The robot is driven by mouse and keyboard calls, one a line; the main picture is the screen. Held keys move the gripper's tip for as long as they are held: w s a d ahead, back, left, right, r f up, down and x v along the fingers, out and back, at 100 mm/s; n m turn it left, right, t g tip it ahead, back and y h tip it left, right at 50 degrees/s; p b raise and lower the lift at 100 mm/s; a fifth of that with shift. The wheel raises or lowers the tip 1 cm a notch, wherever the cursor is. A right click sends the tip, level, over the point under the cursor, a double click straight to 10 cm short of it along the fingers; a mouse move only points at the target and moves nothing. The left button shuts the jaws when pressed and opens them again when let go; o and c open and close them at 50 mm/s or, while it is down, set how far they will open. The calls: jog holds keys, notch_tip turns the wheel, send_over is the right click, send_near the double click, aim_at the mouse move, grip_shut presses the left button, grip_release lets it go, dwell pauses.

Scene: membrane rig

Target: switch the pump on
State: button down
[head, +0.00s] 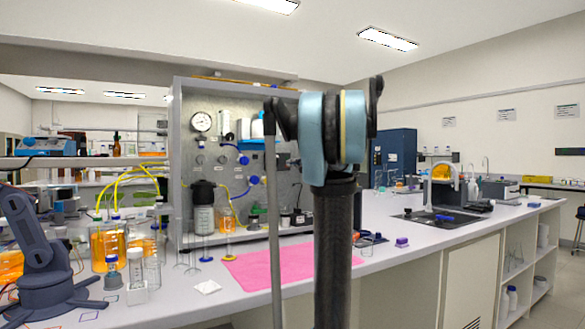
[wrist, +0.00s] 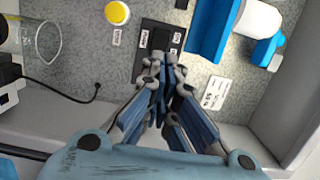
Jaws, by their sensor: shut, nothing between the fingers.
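In the wrist view a black switch plate (wrist: 164,35) with small white labels is fixed on the grey speckled panel (wrist: 90,65). My gripper (wrist: 161,64) is shut and empty, its fingertips together at the lower edge of the plate in the picture. They cover part of the plate, so I cannot tell the switch's position or whether the tips touch it. A round yellow button (wrist: 117,12) is at the plate's upper left. In the head view the rig's panel (head: 205,175) stands on the bench; my arm hides part of it, and my fingertips do not show there.
In the wrist view a blue fitting (wrist: 208,30) is close to the right of the plate, with a white label (wrist: 215,92) below it. A black cable (wrist: 70,101) runs at the left. In the head view a pink mat (head: 265,270) lies before the rig, with glassware to its left.

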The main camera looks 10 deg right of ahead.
aim_at(274, 162)
jog(key=x, duration=1.1)
jog(key=shift+w+a, duration=0.1)
jog(key=shift+w, duration=0.05)
